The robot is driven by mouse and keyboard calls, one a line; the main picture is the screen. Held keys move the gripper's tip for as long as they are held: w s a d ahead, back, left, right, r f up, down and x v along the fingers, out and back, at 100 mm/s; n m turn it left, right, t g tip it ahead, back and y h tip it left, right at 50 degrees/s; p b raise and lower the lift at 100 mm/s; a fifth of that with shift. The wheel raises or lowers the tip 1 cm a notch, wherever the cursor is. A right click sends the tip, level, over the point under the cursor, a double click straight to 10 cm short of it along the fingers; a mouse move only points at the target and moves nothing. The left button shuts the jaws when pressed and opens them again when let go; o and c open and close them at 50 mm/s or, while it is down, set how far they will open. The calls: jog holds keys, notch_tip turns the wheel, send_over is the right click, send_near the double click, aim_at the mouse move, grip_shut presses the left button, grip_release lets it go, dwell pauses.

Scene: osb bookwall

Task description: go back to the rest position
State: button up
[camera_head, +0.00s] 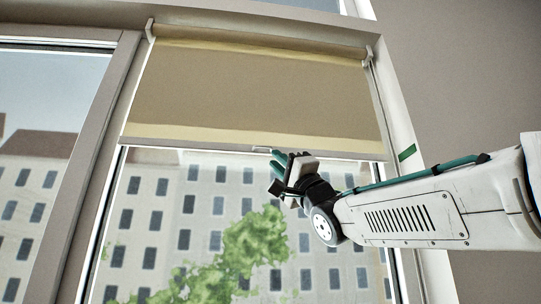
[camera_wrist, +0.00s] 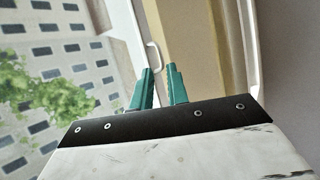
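My gripper (camera_head: 281,156) is raised in front of the window, just right of the blind's small pull handle (camera_head: 261,149). In the wrist view, its two green fingers (camera_wrist: 160,68) stand apart with a gap between them, and it looks empty. The white handle also shows in the wrist view (camera_wrist: 153,57), just past the fingertips; I cannot tell whether they touch it. The beige roller blind (camera_head: 255,95) is partly lowered, with its bottom bar level with my fingertips.
The window frame (camera_head: 92,170) stands left of the blind. A plain grey wall (camera_head: 465,80) is at the right, behind my arm. A building and a green tree (camera_head: 255,240) show through the glass below the blind.

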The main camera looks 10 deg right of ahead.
jog(key=shift+s+d+f, duration=0.25)
jog(key=shift+s+f, duration=0.1)
jog(key=shift+f, duration=0.15)
